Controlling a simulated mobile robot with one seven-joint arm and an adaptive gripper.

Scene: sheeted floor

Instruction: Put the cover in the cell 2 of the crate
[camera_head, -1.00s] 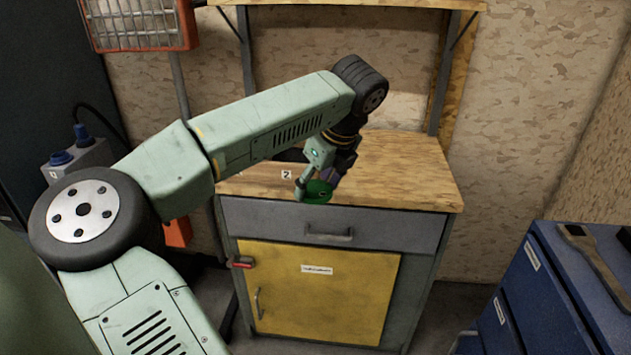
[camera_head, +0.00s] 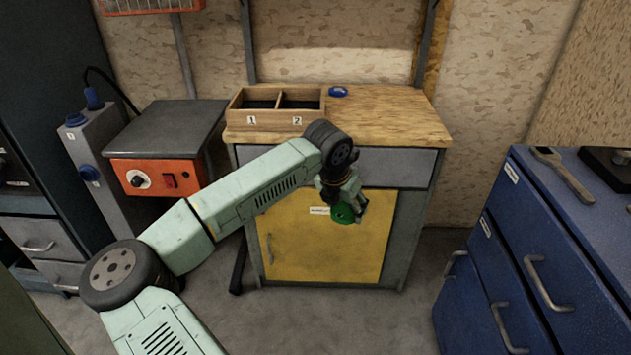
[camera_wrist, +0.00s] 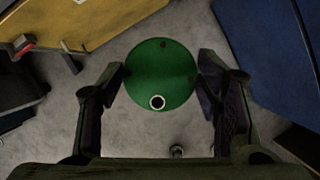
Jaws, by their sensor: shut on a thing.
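The green round cover (camera_head: 343,214) is held in my gripper (camera_head: 346,205), in front of the cabinet's yellow door and below the bench top. In the wrist view the cover (camera_wrist: 160,75) is a flat green disc with a small pale ring near one edge. My gripper's two fingers (camera_wrist: 161,80) are shut on its opposite sides. The wooden crate (camera_head: 274,123) stands on the left of the bench top, with two cells labelled 1 and 2. Cell 2 (camera_head: 300,101) is the right one. Its dark inside looks empty.
A small blue round object (camera_head: 338,91) lies on the wooden bench top (camera_head: 400,108), just right of the crate. A hotplate-like unit (camera_head: 165,140) with an orange front stands left of the bench. A blue drawer cabinet (camera_head: 540,250) stands on the right, with a wrench (camera_head: 563,174) on top.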

